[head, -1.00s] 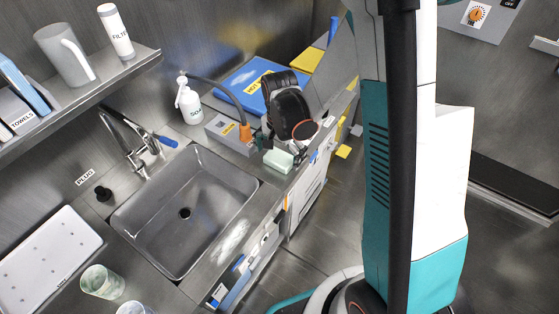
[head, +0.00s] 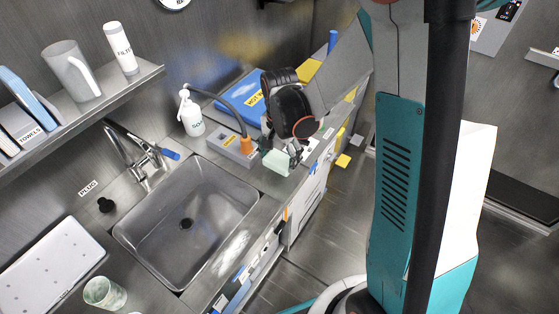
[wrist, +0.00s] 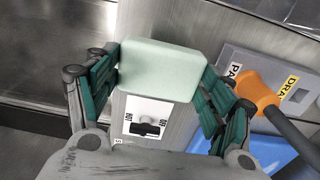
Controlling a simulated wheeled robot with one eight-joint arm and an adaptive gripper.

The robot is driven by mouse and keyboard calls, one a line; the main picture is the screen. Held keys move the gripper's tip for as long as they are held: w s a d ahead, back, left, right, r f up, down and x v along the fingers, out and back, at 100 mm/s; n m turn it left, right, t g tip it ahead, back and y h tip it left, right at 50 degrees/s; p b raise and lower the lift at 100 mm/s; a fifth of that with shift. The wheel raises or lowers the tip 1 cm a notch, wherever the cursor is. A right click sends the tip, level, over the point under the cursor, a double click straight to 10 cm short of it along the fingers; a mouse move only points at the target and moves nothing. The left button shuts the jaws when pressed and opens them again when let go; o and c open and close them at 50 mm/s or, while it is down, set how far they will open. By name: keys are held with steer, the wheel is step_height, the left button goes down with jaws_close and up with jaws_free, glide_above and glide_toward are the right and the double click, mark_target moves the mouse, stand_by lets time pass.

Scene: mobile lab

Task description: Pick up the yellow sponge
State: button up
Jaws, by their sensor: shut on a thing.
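A pale green, rounded block (wrist: 162,68), sponge-like in shape, is between the fingers of my gripper (wrist: 158,88) in the wrist view. The dark green finger pads press on its left and right sides. In the head view the block (head: 275,162) hangs tilted at my gripper (head: 278,155), by the counter's right edge beyond the sink. It looks pale green, not yellow. I cannot make out a separate yellow sponge in these views.
The sink (head: 187,225) is left of the block. A grey box with an orange plug (head: 246,145) and a white soap bottle (head: 190,112) stand close behind. A blue lid (head: 240,98) lies further back. A glass (head: 104,293) stands at the front left.

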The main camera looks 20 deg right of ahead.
step_height(320, 180, up, 15)
steer(key=p, duration=0.4)
steer(key=shift+o, duration=1.4)
steer(key=c, duration=0.4)
steer(key=shift+o, duration=0.2)
steer(key=n, duration=1)
glide_above(277, 154)
step_height(277, 154, down, 11)
steer(key=shift+w+b, duration=0.1)
steer(key=shift+b, duration=0.25)
steer(key=shift+f+n, duration=0.4)
steer(key=shift+f, duration=0.05)
